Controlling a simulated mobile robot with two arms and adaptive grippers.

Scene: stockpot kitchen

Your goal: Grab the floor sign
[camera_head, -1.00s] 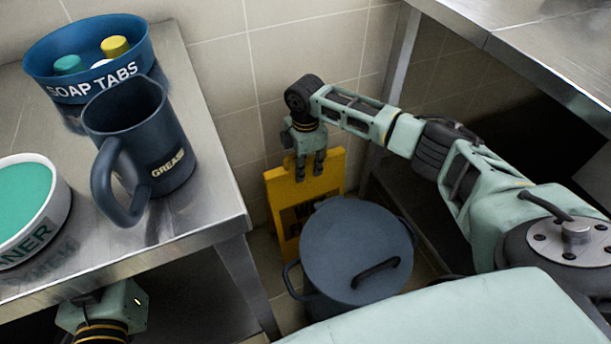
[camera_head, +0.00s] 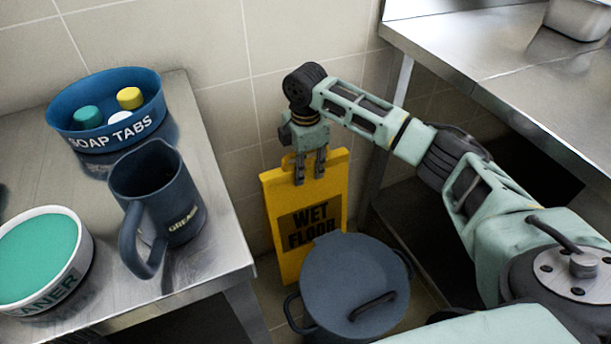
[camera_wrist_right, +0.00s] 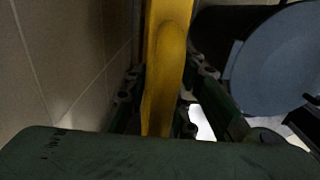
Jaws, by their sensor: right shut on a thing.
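The floor sign (camera_head: 305,215) is a yellow board with a dark panel reading "WET FLOOR". It is upright between the tiled wall and the stockpot, and its lower right part is hidden by the pot. My right gripper (camera_head: 310,180) points down and is shut on the sign's top edge. In the right wrist view the sign's yellow top (camera_wrist_right: 165,75) runs between the fingers. My left gripper is out of the head view.
A lidded dark blue stockpot (camera_head: 350,285) stands close in front of the sign. A steel table (camera_head: 215,255) at left carries a soap tabs bowl (camera_head: 105,112), a grease jug (camera_head: 160,200) and a cleaner tub (camera_head: 40,260). A steel counter (camera_head: 480,65) is at right.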

